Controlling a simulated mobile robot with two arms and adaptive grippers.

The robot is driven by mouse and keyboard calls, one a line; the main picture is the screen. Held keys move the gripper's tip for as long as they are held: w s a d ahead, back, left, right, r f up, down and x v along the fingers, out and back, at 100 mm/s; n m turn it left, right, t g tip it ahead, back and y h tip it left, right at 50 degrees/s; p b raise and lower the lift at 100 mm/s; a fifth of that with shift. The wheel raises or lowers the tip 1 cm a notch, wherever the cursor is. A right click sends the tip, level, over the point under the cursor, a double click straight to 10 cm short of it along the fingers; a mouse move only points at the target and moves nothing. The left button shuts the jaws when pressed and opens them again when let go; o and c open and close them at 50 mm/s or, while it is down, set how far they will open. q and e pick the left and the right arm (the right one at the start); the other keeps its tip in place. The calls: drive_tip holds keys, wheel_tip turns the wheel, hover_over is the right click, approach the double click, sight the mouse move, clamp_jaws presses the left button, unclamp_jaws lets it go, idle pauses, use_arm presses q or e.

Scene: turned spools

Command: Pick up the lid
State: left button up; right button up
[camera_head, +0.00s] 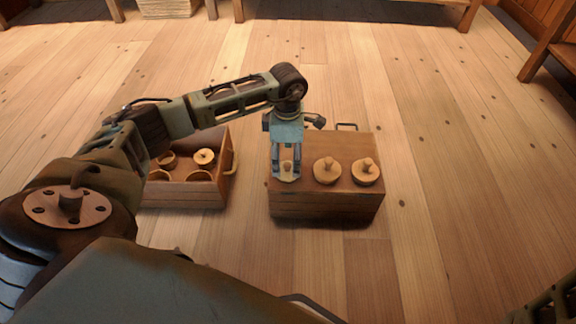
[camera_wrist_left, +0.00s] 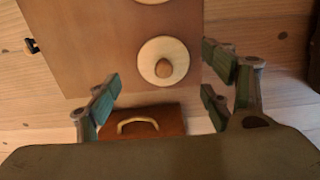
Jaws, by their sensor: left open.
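Three round pale wooden lids with knobs stand in a row on a closed wooden box (camera_head: 325,205). The leftmost lid (camera_head: 287,178) is partly hidden by my left gripper (camera_head: 287,171). The middle lid (camera_head: 327,172) and the right lid (camera_head: 367,173) are clear of it. My left gripper is open, pointing down, with its fingers on either side of the leftmost lid. In the left wrist view that lid (camera_wrist_left: 163,62) shows beyond the open fingers (camera_wrist_left: 163,88), apart from them. A second lid is cut off at the top edge. My right gripper is not seen.
An open wooden crate (camera_head: 190,199) with several round wooden pieces stands to the left; its handle (camera_wrist_left: 137,122) shows in the left wrist view. A dark handle (camera_head: 347,127) is at the box's back. The plank floor (camera_head: 460,190) is free to the right.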

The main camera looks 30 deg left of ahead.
sight(287, 163)
use_arm(q)
wheel_tip(287, 163, down, 4)
drive_tip(key=shift+b, duration=1.2)
drive_tip(key=shift+r, duration=0.1)
drive_tip(key=shift+c, duration=0.3)
drive_tip(key=c, duration=0.9)
